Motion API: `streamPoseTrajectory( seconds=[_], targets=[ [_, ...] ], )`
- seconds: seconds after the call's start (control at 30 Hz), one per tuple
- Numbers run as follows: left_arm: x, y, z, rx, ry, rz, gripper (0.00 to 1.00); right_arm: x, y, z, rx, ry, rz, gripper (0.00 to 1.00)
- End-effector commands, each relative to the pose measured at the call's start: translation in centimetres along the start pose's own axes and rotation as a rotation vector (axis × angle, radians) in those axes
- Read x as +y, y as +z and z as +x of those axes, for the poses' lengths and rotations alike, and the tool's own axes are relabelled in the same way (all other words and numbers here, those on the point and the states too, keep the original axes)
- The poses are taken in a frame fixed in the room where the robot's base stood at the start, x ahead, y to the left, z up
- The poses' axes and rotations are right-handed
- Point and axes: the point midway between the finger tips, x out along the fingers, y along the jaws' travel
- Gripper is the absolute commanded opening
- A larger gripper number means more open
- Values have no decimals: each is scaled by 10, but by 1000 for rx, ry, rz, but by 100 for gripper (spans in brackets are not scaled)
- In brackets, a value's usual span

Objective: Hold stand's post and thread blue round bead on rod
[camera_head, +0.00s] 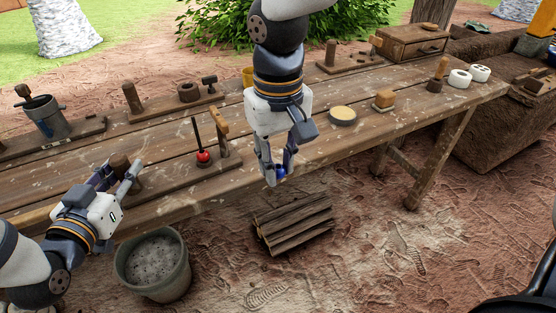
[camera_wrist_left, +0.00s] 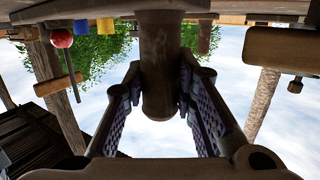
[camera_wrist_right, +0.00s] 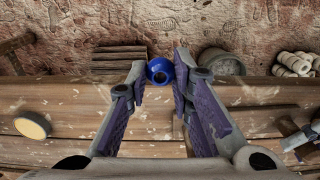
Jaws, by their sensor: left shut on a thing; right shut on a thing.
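The stand's wooden base (camera_head: 190,180) lies along the table's front edge. Its dark round post (camera_head: 119,162) is between the fingers of my left gripper (camera_head: 119,172), which is shut on it; the post (camera_wrist_left: 160,60) fills the gap in the left wrist view. A thin dark rod (camera_head: 196,130) rises from the stand with a red bead (camera_head: 203,156) low on it. My right gripper (camera_head: 279,177) is shut on the blue round bead (camera_wrist_right: 160,71) at its fingertips, right of the rod and in front of the table edge. The bead's hole shows in the right wrist view.
An upright with a wooden crosspiece (camera_head: 219,122) stands just right of the rod. A grey bucket (camera_head: 153,266) and stacked logs (camera_head: 294,222) are on the ground in front.

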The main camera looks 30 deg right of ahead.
Motion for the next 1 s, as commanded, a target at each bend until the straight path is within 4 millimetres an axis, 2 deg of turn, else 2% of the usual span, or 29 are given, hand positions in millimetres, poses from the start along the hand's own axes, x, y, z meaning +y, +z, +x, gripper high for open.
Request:
streamPoseTrajectory(
  seconds=[0.47,0.57,0.67,0.8,1.0],
  targets=[
    [0,0,0,0,0,0,0,0,0,0,0,0,-1,7],
    [0,0,0,0,0,0,0,-3,-8,-1,1,-2,-49,7],
    [0,0,0,0,0,0,0,-15,-29,-6,3,-6,-186,7],
    [0,0,0,0,0,0,0,-47,-59,-21,2,-6,-445,7],
    [0,0,0,0,0,0,0,-84,-80,-42,2,-3,-673,7]
  ],
)
